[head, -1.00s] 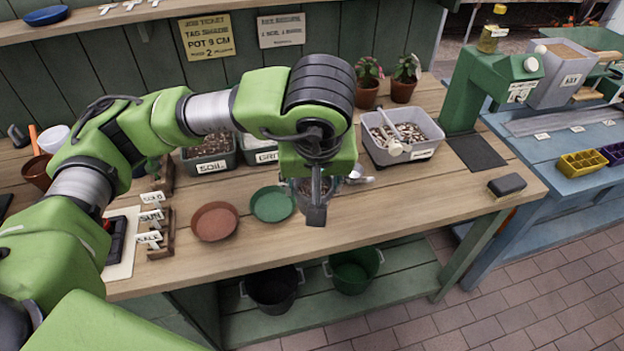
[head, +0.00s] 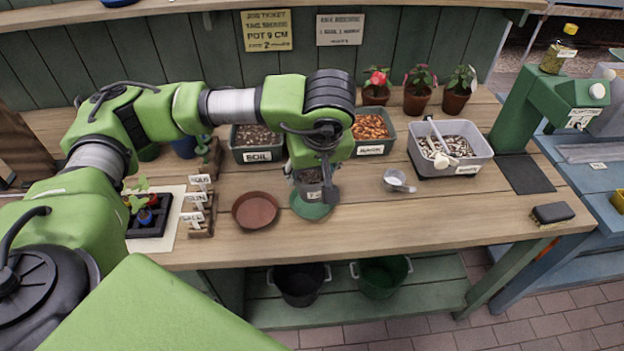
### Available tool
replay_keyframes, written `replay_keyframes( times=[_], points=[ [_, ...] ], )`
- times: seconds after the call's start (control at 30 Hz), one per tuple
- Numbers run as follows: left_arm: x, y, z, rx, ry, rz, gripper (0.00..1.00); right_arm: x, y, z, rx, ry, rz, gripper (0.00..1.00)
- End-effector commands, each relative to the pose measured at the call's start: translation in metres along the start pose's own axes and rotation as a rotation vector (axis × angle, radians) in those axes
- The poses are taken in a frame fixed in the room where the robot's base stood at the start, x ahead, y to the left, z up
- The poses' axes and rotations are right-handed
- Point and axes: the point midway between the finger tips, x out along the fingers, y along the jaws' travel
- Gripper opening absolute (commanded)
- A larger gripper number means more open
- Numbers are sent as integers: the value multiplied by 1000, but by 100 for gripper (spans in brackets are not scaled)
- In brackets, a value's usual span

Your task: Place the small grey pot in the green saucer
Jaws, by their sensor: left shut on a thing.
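My left gripper (head: 326,188) points down and is shut on the small grey pot (head: 306,178), which has dark contents. The gripper's dark finger hides part of the pot. The pot is upright over the green saucer (head: 310,211), whose front rim shows below it. I cannot tell whether the pot touches the saucer. My right gripper is not in view.
A brown saucer (head: 256,210) lies just left of the green one. A metal scoop (head: 397,182) lies to the right. Bins labelled soil (head: 257,156) and others stand behind. Plant labels (head: 199,205) stand left.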

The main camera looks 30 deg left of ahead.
Motion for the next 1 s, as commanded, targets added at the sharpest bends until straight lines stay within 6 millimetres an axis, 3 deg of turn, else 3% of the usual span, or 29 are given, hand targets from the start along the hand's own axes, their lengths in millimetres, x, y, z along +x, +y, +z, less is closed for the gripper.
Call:
replay_keyframes(
  times=[0.13,0.43,0.6,1.0],
  points=[
    [29,5,-8,1,-2,-4,27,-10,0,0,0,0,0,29],
    [58,11,-16,2,-1,-3,27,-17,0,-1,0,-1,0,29],
    [78,11,-5,4,-2,-2,27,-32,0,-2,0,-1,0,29],
    [88,11,-2,3,-1,0,27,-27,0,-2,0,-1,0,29]
  ],
)
